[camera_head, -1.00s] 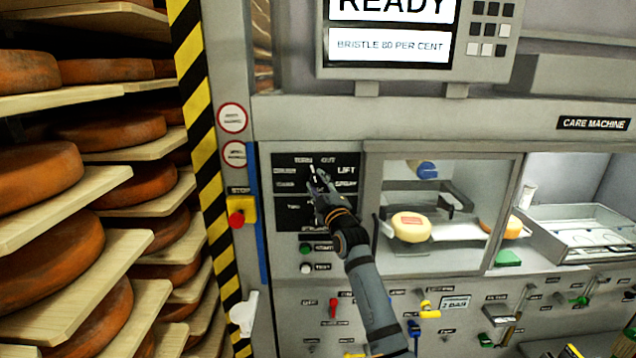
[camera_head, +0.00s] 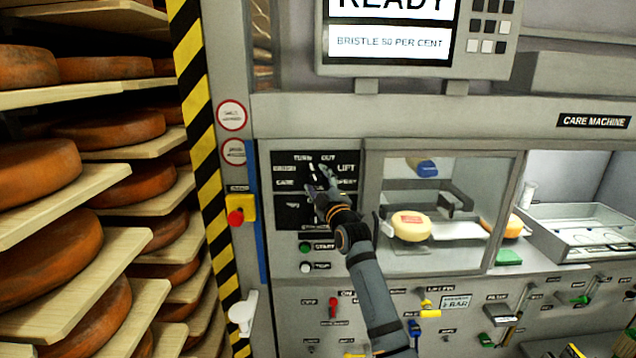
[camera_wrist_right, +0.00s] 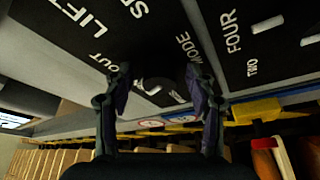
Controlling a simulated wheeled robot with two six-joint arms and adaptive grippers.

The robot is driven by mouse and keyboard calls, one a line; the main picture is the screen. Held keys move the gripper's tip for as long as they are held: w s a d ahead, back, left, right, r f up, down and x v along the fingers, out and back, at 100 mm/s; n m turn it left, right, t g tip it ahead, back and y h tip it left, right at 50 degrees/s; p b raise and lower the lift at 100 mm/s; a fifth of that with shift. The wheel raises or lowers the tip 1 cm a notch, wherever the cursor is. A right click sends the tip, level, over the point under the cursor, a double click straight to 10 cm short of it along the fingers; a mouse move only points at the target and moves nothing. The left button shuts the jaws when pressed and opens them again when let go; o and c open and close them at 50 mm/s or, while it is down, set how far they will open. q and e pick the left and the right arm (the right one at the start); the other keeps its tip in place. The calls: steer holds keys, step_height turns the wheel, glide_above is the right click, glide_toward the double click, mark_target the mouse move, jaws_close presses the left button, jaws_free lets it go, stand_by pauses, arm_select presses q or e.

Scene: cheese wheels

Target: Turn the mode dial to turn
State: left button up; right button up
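The mode dial (camera_head: 313,171) is dark with a white pointer mark, on a black panel with labels including TURN, OUT and LIFT. In the head view the mark points up, close to TURN; its exact setting is hard to read. The dial also shows dark between the fingers in the right wrist view (camera_wrist_right: 157,86), by the word MODE. My right gripper (camera_head: 319,181) is at the panel, its fingers spread on either side of the dial. In the wrist view its fingertips (camera_wrist_right: 160,82) stand apart; contact with the dial cannot be told. My left gripper is out of view.
A second dial area lies below, partly behind my gripper. The green START button (camera_head: 306,247) and white button (camera_head: 306,267) sit lower. A red stop button (camera_head: 236,217) is left, beside the striped post (camera_head: 197,120). Cheese shelves (camera_head: 110,250) stand far left; a glazed chamber (camera_head: 440,258) is right.

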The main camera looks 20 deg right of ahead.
steer(key=shift+s, duration=0.1)
steer(key=v, duration=1.2)
